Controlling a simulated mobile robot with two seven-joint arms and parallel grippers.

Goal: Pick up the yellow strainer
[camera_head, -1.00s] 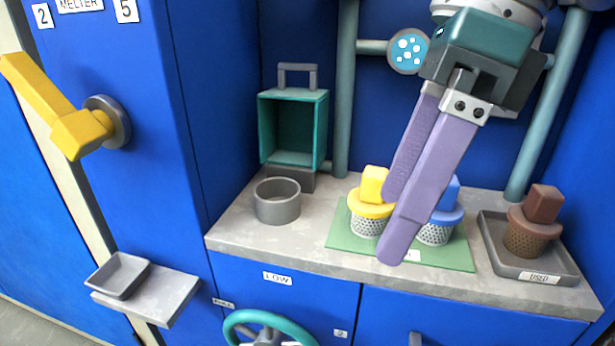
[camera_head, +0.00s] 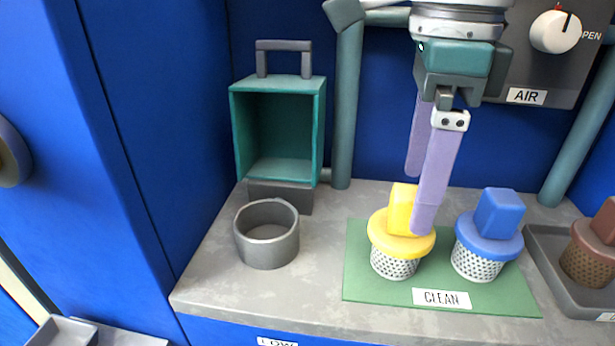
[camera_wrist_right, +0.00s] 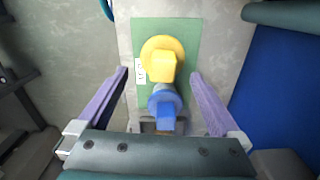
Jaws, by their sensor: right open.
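The yellow strainer (camera_head: 385,232), a yellow block handle and rim over a white perforated basket, stands upright on the green mat (camera_head: 360,286) marked CLEAN. My right gripper (camera_head: 419,203) is open, pointing down. One of its fingers covers part of the yellow handle in the head view; I cannot tell if they touch. In the right wrist view, the yellow strainer (camera_wrist_right: 162,58) appears just ahead of the spread fingertips (camera_wrist_right: 159,73), with nothing held between them. The blue strainer (camera_head: 489,240) stands to the right of the yellow one. My left gripper is not in view.
A grey ring (camera_head: 267,248) and an open teal box (camera_head: 279,171) stand left of the mat. A grey tray (camera_head: 545,244) with a brown strainer (camera_head: 588,258) lies at right. Pipes (camera_head: 347,120) and an AIR panel (camera_head: 500,70) stand behind.

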